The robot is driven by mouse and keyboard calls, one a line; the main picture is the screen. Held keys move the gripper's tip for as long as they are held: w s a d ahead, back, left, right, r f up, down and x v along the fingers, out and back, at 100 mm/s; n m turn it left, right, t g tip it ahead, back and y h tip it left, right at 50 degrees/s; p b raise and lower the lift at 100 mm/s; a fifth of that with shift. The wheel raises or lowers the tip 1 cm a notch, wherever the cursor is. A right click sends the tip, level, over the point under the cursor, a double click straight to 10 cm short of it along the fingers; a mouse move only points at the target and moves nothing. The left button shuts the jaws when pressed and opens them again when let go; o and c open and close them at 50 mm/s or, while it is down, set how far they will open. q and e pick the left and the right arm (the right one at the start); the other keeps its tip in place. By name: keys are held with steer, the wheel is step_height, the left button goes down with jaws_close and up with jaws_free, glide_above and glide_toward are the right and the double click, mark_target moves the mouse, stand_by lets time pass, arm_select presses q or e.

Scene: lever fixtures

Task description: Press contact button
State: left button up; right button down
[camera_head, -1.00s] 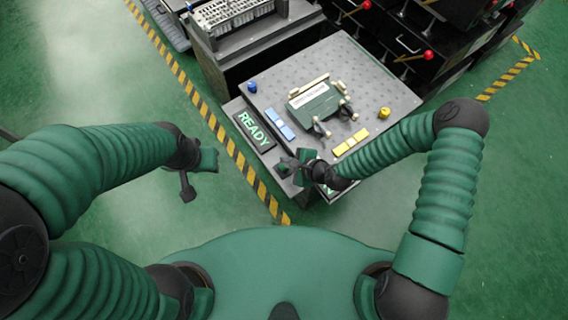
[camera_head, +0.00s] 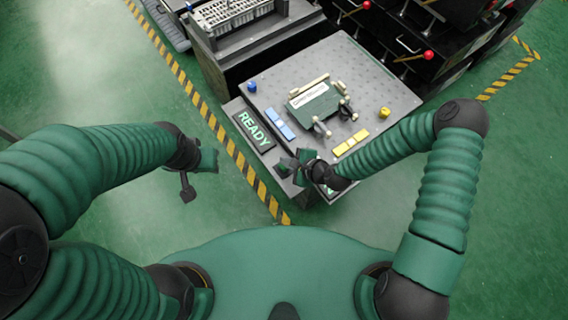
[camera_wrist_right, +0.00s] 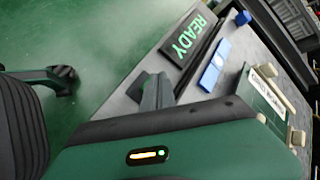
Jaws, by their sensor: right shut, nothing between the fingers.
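My right gripper (camera_head: 291,166) is shut and empty over the front left edge of the grey perforated worktop (camera_head: 325,70). Its closed fingers also show in the right wrist view (camera_wrist_right: 157,93), near the READY sign (camera_wrist_right: 190,36). I cannot tell whether it touches the surface. A blue round button (camera_head: 252,87) is at the worktop's left corner and a yellow one (camera_head: 384,113) at its right. I cannot tell which thing is the contact button; the right gripper and forearm hide part of the front edge. My left gripper (camera_head: 196,177) hangs over the floor, away from the worktop.
A green fixture with levers (camera_head: 314,103) stands mid-worktop, between blue pads (camera_head: 280,124) and yellow pads (camera_head: 351,142). Dark racks with red-knobbed levers (camera_head: 428,55) are behind. A grey crate (camera_head: 227,14) is at back left. Open floor lies left of the striped tape (camera_head: 235,152).

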steer(key=shift+f, duration=0.35)
steer(key=shift+f+b, duration=0.4)
steer(key=shift+f, duration=0.1)
stand_by(0.7)
steer(key=shift+r+p, duration=0.9)
steer(key=shift+r, duration=0.05)
step_height(320, 180, up, 5)
steer(key=p, duration=0.5)
steer(key=shift+r, duration=0.1)
